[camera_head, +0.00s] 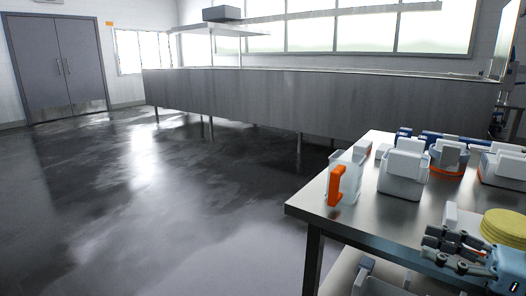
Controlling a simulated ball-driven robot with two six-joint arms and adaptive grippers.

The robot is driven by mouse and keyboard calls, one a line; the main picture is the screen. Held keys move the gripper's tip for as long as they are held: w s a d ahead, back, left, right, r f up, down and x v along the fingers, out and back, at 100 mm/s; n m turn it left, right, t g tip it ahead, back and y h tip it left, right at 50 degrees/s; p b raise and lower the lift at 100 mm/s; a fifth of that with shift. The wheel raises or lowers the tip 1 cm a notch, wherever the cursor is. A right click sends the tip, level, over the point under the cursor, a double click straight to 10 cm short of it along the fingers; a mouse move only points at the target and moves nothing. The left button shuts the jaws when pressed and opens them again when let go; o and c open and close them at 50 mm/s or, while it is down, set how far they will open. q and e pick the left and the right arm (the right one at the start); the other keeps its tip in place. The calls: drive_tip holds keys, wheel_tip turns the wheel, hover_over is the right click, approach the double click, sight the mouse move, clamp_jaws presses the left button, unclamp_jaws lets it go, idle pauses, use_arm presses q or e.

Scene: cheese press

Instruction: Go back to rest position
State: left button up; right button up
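My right gripper (430,243) is at the lower right, over the near part of the steel table (340,212). Its dark fingers point left and look spread apart, with nothing seen between them. Its light blue wrist is at the right edge. A round yellow piece (506,224), like a cheese, is just behind the gripper. A white upright block (450,213) stands beside the yellow piece. My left gripper is not in view.
On the table are a clear jug with an orange handle (337,186), a white lidded container (403,172) and a white-and-orange container (449,157). More containers stand at the right. A long steel counter (300,98) runs behind; open floor (150,190) lies left.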

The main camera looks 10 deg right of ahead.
drive_tip(key=s+d+f+m+t+h+p, duration=0.25)
drive_tip(key=f+m+h, duration=0.55)
drive_tip(key=f+m, duration=0.65)
drive_tip(key=s+a+f+m+g+h, duration=0.1)
drive_tip(key=s+f+m+g+h, duration=0.15)
drive_tip(key=s+f+m, duration=0.4)
drive_tip(key=s+a+f+m+g+h, duration=0.1)
drive_tip(key=s+f+m+g+h, duration=0.2)
drive_tip(key=f, duration=0.7)
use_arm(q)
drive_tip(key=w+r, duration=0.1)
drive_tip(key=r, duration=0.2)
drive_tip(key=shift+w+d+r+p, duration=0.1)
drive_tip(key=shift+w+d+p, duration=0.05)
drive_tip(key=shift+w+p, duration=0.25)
use_arm(e)
drive_tip(key=s+a+f+m+g, duration=0.2)
drive_tip(key=s+m, duration=0.4)
drive_tip(key=s, duration=0.3)
drive_tip(key=s+a+f+m+g, duration=0.3)
drive_tip(key=s+f+m+g, duration=0.2)
drive_tip(key=s+f+m, duration=0.2)
drive_tip(key=s+a+f+m+g, duration=0.3)
drive_tip(key=s+m, duration=0.3)
drive_tip(key=s, duration=0.5)
drive_tip(key=shift+s+a+f+m+g+y, duration=0.25)
drive_tip(key=shift+f+m+g+y, duration=0.1)
drive_tip(key=shift+f, duration=0.3)
